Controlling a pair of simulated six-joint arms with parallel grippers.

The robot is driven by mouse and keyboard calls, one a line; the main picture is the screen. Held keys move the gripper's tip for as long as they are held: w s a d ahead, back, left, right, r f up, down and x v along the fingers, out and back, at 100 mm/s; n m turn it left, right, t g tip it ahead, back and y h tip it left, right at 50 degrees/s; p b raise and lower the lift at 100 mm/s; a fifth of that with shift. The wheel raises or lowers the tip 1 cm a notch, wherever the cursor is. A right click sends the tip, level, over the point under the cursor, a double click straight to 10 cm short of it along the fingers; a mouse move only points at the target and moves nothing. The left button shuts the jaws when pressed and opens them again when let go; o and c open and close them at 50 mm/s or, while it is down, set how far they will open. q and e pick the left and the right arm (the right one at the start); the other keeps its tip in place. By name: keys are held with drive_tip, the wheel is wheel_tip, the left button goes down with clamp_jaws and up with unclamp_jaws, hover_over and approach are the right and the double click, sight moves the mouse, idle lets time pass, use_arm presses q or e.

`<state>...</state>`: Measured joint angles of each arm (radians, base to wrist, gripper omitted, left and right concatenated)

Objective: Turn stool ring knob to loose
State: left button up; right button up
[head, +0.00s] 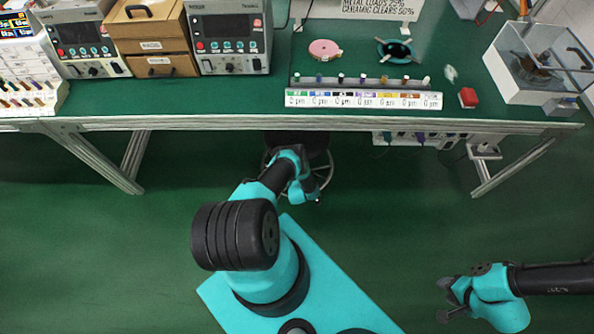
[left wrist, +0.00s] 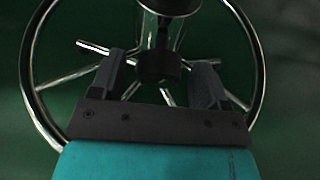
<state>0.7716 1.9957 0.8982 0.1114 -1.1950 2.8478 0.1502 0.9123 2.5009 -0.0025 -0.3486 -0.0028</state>
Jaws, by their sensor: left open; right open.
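The stool stands under the bench's front edge in the head view, its dark seat (head: 312,143) mostly covered by my left arm. Its chrome foot ring (head: 329,172) shows partly there, and the ring (left wrist: 262,62) fills the left wrist view with its spokes. A black knob-like piece (left wrist: 158,68) sits at the ring's middle, below the chrome column. My left gripper (left wrist: 160,78) is open, with one finger on each side of this black piece; I cannot tell whether they touch it. My right gripper (head: 447,300) is open and empty over the floor at the lower right.
The green bench (head: 240,112) runs across the top, with metal legs at both sides. A socket strip hangs beneath.

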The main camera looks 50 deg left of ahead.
use_arm(q)
drive_tip(key=shift+w+a+f, duration=0.25)
drive_tip(key=shift+w+a, duration=0.1)
drive_tip(key=shift+a, duration=0.05)
drive_tip(key=c, duration=0.9)
drive_tip(key=shift+m+g+y, duration=0.6)
drive_tip(key=shift+m+y, duration=0.1)
drive_tip(key=shift+m, duration=0.7)
drive_tip(key=o, duration=0.9)
